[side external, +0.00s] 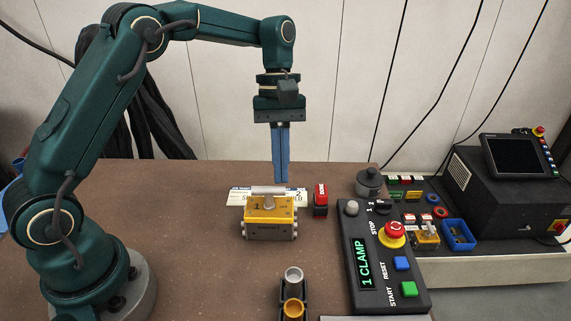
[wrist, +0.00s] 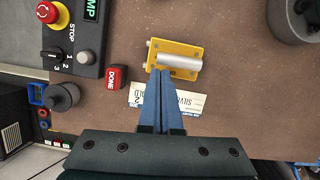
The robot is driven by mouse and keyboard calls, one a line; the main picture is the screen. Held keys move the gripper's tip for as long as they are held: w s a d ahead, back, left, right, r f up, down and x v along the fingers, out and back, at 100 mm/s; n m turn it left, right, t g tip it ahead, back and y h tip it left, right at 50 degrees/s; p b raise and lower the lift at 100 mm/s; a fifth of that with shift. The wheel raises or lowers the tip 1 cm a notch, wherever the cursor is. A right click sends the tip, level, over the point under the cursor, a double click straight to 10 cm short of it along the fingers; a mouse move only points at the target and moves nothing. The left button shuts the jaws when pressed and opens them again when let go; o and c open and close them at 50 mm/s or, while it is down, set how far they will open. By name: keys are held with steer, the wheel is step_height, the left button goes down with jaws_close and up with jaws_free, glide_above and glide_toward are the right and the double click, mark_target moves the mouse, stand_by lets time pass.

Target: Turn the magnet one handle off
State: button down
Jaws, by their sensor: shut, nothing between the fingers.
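The magnet (side external: 270,219) is a yellow and grey block on the brown table, with what looks like a 1 on its top. Its silver handle (side external: 268,190) lies across the top. In the wrist view the magnet (wrist: 188,72) sits just beyond the fingertips, with the handle (wrist: 180,60) along it. My gripper (side external: 280,182) points straight down with its blue fingers together and nothing between them. In the side view the tips appear just above and behind the handle. The wrist view also shows the closed fingers (wrist: 165,75). I cannot tell whether they touch the handle.
A white printed card (side external: 240,197) lies behind the magnet. A red DONE block (side external: 320,200) stands right of it. The control box (side external: 372,260) with buttons is further right. A black holder with two cups (side external: 293,290) stands in front.

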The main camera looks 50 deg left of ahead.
step_height(320, 180, up, 11)
steer(key=t, duration=0.1)
glide_above(276, 198)
steer(key=s+r+m+t+y, duration=0.1)
steer(key=s+r+m+t, duration=0.2)
steer(key=s, duration=0.4)
steer(key=s+a+f+m+t+y, duration=0.1)
steer(key=s+f+m+t, duration=0.2)
steer(key=s+f+m, duration=0.4)
steer(key=shift+s+f+t+y, duration=0.3)
steer(key=shift+s+f+t, duration=0.1)
steer(key=shift+s+f, duration=0.2)
